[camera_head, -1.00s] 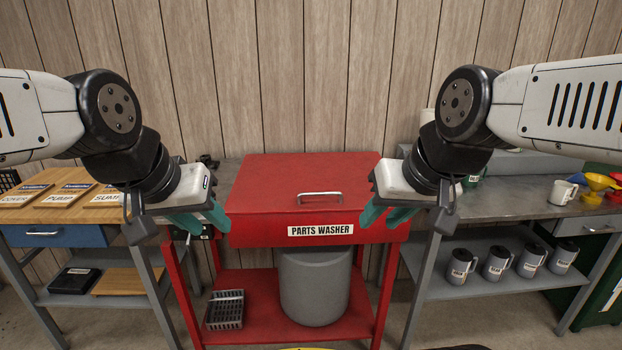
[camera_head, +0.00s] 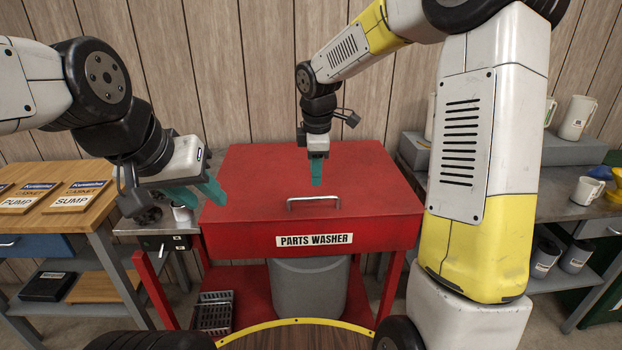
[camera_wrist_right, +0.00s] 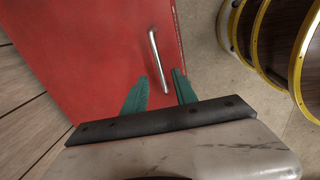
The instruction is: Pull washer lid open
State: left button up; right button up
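The parts washer (camera_head: 348,238) is a red cabinet with its lid (camera_head: 260,180) lying shut. A silver bar handle (camera_head: 314,199) sits near the lid's front edge; in the right wrist view the handle (camera_wrist_right: 158,60) lies ahead, in line with the gap between my fingers. My right gripper (camera_head: 316,182) points down over the lid, just behind the handle in the picture. Its teal fingers are apart and empty in the right wrist view (camera_wrist_right: 160,88); contact with the handle does not show. My left gripper (camera_head: 200,193) hangs empty by the lid's left edge, fingers apart.
A wooden bench (camera_head: 80,212) with labelled boards stands at left. A grey metal bench (camera_head: 560,200) with mugs stands at right, partly hidden by my right arm. A grey drum (camera_head: 308,285) and a basket (camera_head: 213,312) sit under the lid.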

aim_at(314, 198)
jog(key=f, duration=0.2)
jog(key=w+f, duration=0.1)
jog(key=f, duration=0.2)
jog(key=w+f, duration=0.1)
jog(key=f, duration=0.2)
jog(key=shift+a, duration=0.1)
grip_shut()
jog(key=shift+r, duration=0.1)
dwell(1.2)
